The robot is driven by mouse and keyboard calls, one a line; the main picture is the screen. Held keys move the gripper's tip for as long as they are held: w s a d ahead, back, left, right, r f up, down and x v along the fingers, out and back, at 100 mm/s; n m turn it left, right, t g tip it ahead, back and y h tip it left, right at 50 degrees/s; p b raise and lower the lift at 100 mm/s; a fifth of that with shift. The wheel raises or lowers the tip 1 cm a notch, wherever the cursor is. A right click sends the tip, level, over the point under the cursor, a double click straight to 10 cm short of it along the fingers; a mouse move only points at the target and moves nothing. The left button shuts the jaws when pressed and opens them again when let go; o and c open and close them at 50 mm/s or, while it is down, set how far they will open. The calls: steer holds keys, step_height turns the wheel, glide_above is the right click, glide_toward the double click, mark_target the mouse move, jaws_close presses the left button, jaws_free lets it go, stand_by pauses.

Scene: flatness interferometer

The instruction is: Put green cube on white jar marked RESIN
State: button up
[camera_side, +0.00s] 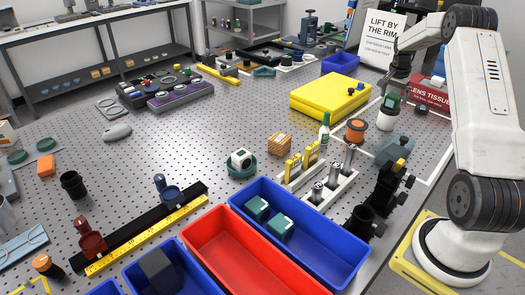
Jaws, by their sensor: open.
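A white jar (386,119) stands at the right of the perforated table; I cannot read its label. A small green block (391,101), apparently the green cube, shows at the top of the jar. It looks to be on the jar, but the contact is too small to be sure. My gripper (394,90) is over it, pointing down with its jaws open. Its fingers are dark and tiny here, so I cannot tell whether they still touch the cube.
An orange spool (355,130) and a green bottle (324,131) stand left of the jar. A grey-green device (395,148) is in front, a red LENS TISSUE box (430,92) to the right. A yellow case (330,95) lies behind left. A blue bin (330,250) holds teal blocks.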

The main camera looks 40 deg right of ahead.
mark_target(392, 97)
step_height(392, 97, up, 11)
steer(key=a, duration=0.1)
steer(key=shift+a+r, duration=0.15)
steer(key=shift+a, duration=0.2)
